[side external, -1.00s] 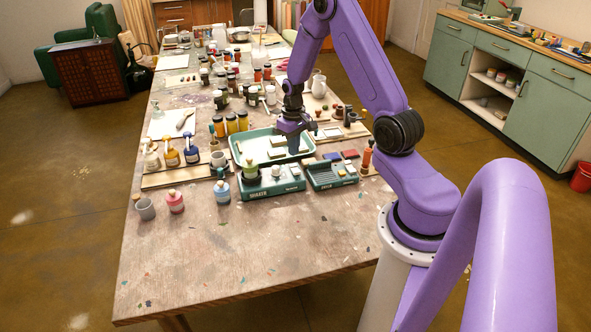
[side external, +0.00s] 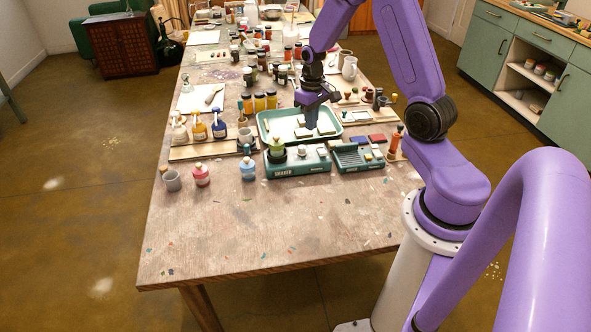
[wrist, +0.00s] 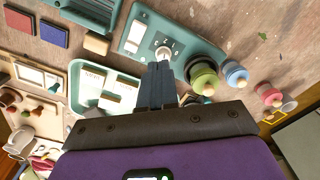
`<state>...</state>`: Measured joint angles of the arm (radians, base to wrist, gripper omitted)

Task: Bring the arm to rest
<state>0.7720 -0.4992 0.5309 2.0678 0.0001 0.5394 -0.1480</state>
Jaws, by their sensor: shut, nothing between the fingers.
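My gripper (side external: 311,127) hangs pointing down over the green-rimmed tray (side external: 263,128) in the side view. Its dark fingers are together with nothing between them, and they also show in the wrist view (wrist: 158,72). Pale blocks lie in the tray, partly hidden by the fingers. In the wrist view the fingertips overlap the white knob of the green shaker unit (wrist: 134,38). I cannot tell the height of the fingers above the tray.
The shaker (side external: 292,171) stands in front of the tray, with a green-topped jar on its left end. A ribbed green rack (side external: 356,158) is to its right. Dropper bottles (side external: 199,131) and jars stand left and behind. The front of the table (side external: 265,225) is mostly clear.

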